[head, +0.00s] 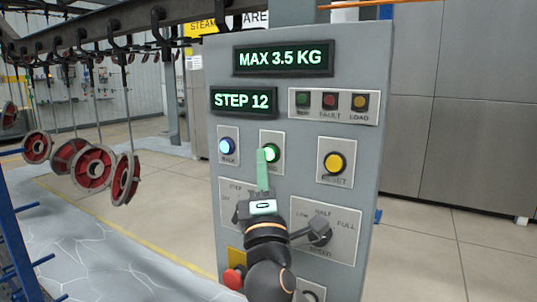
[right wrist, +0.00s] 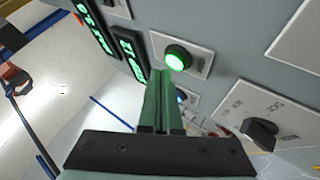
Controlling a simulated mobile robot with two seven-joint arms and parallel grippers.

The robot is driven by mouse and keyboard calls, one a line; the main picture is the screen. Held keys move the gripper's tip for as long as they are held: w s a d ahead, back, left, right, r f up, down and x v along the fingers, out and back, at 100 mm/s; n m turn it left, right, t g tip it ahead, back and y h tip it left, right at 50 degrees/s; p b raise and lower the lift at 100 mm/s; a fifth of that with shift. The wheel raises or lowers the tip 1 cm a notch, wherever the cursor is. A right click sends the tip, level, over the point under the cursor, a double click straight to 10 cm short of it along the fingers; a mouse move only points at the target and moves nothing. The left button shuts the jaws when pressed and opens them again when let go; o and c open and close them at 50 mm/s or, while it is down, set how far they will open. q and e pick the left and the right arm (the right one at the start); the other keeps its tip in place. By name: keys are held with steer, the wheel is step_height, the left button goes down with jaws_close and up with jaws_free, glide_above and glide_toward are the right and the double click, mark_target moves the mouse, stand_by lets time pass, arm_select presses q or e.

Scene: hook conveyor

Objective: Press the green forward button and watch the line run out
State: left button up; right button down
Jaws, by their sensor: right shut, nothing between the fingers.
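The green forward button (head: 271,153) is lit on the grey control panel (head: 300,55), right of the blue button. It also shows lit in the right wrist view (right wrist: 177,58). My right gripper (head: 262,153) is shut and empty, its green fingers pointing at the panel. In the head view its fingertips overlap the left part of the green button. In the right wrist view the fingertips (right wrist: 163,75) end just below and left of the button; I cannot tell whether they touch it. The line's hooks (head: 124,45) carry several red wheels (head: 93,168) at the left. My left gripper is not in view.
The panel also has a lit blue button (head: 227,146), a yellow reset button (head: 334,162), a speed knob (head: 320,234) and a red button (head: 234,278) low at the left. Displays read "MAX 3.5 KG" and "STEP 12" (head: 243,101). Floor right of the panel is clear.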

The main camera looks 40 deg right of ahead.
steer(key=shift+d, duration=0.15)
steer(key=shift+w+d, duration=0.2)
steer(key=shift+d, duration=0.05)
